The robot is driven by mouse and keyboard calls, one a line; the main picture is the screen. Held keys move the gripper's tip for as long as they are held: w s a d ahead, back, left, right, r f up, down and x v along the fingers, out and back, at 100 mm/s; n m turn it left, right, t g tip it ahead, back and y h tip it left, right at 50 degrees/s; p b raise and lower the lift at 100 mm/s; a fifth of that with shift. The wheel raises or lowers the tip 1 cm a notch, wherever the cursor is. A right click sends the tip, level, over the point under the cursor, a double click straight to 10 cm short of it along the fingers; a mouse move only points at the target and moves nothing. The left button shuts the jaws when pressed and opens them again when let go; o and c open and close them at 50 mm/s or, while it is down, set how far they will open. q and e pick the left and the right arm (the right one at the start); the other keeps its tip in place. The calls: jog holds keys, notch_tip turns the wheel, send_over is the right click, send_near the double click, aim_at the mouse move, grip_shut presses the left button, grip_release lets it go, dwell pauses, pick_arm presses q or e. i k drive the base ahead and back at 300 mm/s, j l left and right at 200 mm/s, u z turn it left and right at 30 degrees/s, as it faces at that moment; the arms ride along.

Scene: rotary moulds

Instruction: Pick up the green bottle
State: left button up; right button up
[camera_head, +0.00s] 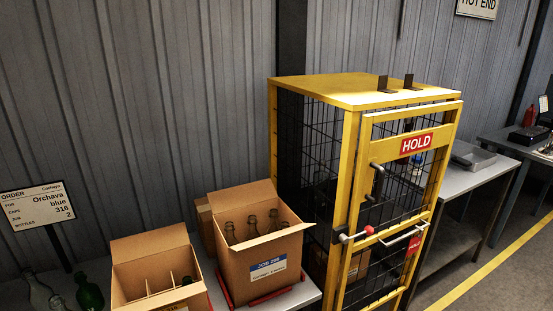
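A green bottle (90,293) stands on the table at the lower left, its lower part cut off by the frame's bottom edge. A clear, greyish bottle (41,291) is just left of it. Several dark bottles (230,232) stand in the rear open carton. One more dark bottle top (187,281) shows in the front carton. Neither of my grippers is in view.
The front carton (138,248) has dividers and stands right of the green bottle. The rear carton (262,258) sits on a red base. A yellow cage (352,150) marked HOLD stands to the right, with a grey bench (468,178) beyond.

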aim_at(89, 296)
jog(key=u, duration=1.5)
